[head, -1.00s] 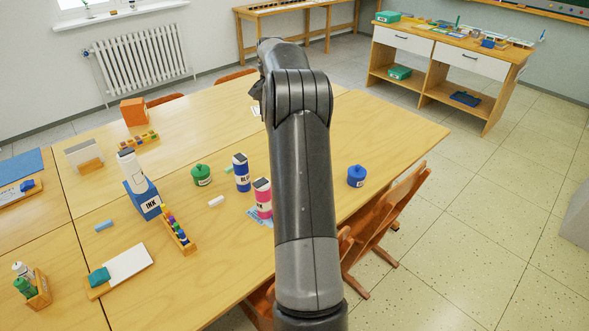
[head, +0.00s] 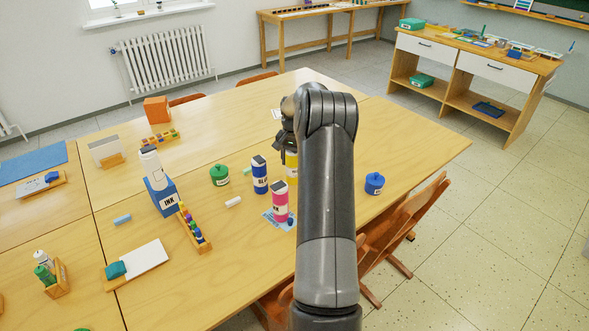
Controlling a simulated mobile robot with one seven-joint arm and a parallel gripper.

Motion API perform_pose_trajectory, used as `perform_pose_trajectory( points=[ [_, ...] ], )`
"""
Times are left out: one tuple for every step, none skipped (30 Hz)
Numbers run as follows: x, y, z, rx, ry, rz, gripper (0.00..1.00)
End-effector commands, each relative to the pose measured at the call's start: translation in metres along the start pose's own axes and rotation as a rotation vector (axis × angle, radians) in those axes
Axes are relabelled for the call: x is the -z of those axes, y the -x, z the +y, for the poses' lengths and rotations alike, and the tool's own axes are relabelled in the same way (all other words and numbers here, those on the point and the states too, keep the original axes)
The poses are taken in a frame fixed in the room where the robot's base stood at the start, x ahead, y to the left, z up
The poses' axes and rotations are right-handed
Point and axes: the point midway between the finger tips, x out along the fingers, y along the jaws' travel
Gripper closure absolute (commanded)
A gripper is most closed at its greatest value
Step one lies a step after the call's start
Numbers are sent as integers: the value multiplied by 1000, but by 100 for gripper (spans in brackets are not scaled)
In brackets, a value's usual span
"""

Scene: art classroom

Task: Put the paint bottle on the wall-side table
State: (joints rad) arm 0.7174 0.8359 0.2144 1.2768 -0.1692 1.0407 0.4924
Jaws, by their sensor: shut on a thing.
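My gripper (head: 284,150) is partly hidden behind my arm, over the right part of the near table. It is shut on a yellow bottle (head: 291,168), which shows only as a strip beside my arm. I cannot tell whether the bottle touches the tabletop. A blue-labelled bottle (head: 260,175) and a pink bottle (head: 280,202) stand upright just left of and nearer than it. A long wooden table (head: 290,14) stands along the back wall. A drawer table (head: 467,55) stands by the wall at the right, with many small things on top.
The near table (head: 228,268) also bears a green pot (head: 219,175), a blue pot (head: 374,183), an ink box (head: 166,197), a paint rack (head: 194,228) and an orange box (head: 157,109). Wooden chairs (head: 400,222) stand at its right edge. The floor (head: 480,220) at the right is clear.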

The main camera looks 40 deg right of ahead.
Motion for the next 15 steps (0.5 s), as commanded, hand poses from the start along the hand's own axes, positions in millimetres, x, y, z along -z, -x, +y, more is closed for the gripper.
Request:
perform_pose_trajectory(
  points=[
    [0, -3, 0, 1, 0, 0, 87],
    [0, -6, 0, 1, 0, 0, 87],
    [0, -10, 0, 0, -1, -1, 87],
    [0, -15, 1, 0, -1, -1, 87],
    [0, -19, 1, -1, -1, -2, 87],
    [0, -25, 1, -1, -1, -1, 87],
    [0, -29, 1, 0, -2, 0, 87],
    [0, -33, 1, 0, -2, -1, 87],
    [0, -36, 1, 0, -2, 0, 87],
    [0, -37, 1, 0, -1, 0, 87],
    [0, -37, 1, 1, -1, 1, 87],
    [0, -37, 1, 1, -1, 2, 87],
    [0, -37, 1, 1, -1, 2, 87],
    [0, -37, 1, 1, -1, 2, 87],
    [0, -37, 1, 1, -1, 2, 87]
  ],
)
